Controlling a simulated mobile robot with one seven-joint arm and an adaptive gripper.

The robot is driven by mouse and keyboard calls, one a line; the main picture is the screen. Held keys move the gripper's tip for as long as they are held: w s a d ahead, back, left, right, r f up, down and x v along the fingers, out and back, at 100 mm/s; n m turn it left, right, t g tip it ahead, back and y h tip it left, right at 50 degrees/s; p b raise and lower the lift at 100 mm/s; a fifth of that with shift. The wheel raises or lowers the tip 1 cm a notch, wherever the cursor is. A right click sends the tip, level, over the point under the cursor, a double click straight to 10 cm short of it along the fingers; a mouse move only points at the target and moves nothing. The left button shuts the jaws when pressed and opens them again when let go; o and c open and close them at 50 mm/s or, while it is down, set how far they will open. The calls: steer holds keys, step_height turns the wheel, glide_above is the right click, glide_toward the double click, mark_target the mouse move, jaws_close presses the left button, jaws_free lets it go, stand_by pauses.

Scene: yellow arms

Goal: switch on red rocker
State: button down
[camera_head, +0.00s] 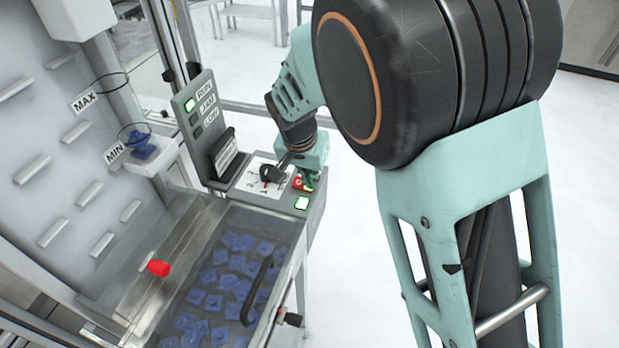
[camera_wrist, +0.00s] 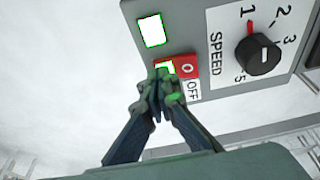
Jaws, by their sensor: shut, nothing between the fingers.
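The red rocker (camera_wrist: 188,67) is on the grey control panel (camera_wrist: 205,18), with a white "O" and an "OFF" label beside it. In the wrist view its left part glows green and is partly hidden behind my fingertips. My gripper (camera_wrist: 160,88) is shut and empty, its tips at the lit left part of the rocker; whether they touch it I cannot tell. In the head view the red rocker (camera_head: 301,185) shows just below my gripper (camera_head: 307,176), which points down at the panel.
A black speed knob (camera_wrist: 258,54) sits right of the rocker. A lit white-green square button (camera_wrist: 152,30) is close by on the panel. A clear-lidded bin (camera_head: 225,275) with blue parts, a black handle (camera_head: 257,290) and a red knob (camera_head: 158,268) are nearby.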

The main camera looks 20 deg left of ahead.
steer(key=shift+s+a+r, duration=0.15)
steer(key=shift+a+r, duration=0.15)
steer(key=shift+a, duration=0.45)
steer(key=v, duration=1.2)
